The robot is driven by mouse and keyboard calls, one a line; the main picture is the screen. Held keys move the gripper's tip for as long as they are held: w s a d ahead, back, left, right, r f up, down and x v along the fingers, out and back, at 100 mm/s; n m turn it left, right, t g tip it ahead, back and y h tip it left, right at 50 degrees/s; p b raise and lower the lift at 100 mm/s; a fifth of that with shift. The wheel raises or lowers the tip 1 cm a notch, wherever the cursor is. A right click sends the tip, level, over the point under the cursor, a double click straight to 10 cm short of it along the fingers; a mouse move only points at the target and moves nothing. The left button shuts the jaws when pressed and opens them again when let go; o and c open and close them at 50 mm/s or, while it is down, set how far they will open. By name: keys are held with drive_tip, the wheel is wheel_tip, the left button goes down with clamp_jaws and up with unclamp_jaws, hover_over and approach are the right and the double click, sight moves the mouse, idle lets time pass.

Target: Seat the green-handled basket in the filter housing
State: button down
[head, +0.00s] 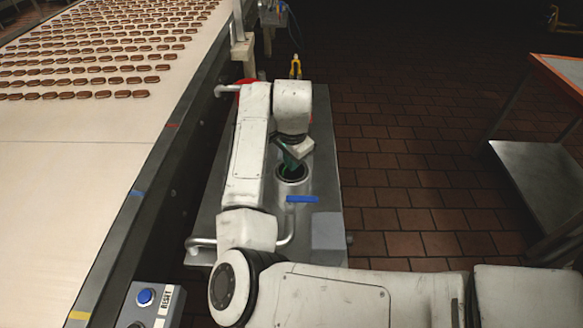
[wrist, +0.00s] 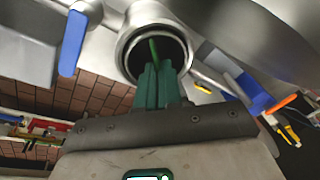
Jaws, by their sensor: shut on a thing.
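The filter housing is a round metal-rimmed opening, seen in the wrist view (wrist: 124,44) and on top of the steel unit in the head view (head: 292,182). My gripper has teal fingers (wrist: 156,82), which also show in the head view (head: 291,160). They are shut on the green handle of the basket (wrist: 154,48), a thin green bar against the dark opening. The fingertips are at the mouth of the housing. The basket's body is hidden in the dark opening and behind the fingers, so I cannot tell how deep it sits.
A blue lever (head: 302,199) lies near the housing; another blue part (wrist: 255,92) shows at right in the wrist view. A metal table (head: 545,165) stands right, with open brick-tiled floor (head: 400,190) between.

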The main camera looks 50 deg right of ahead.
sight(292, 177)
drive_tip(key=shift+f, duration=1.7)
drive_tip(key=shift+f, duration=0.1)
drive_tip(key=c, duration=1.3)
unclamp_jaws()
wheel_tip(292, 177, up, 12)
drive_tip(key=s+a+b, duration=0.1)
drive_tip(key=shift+s+a, duration=0.25)
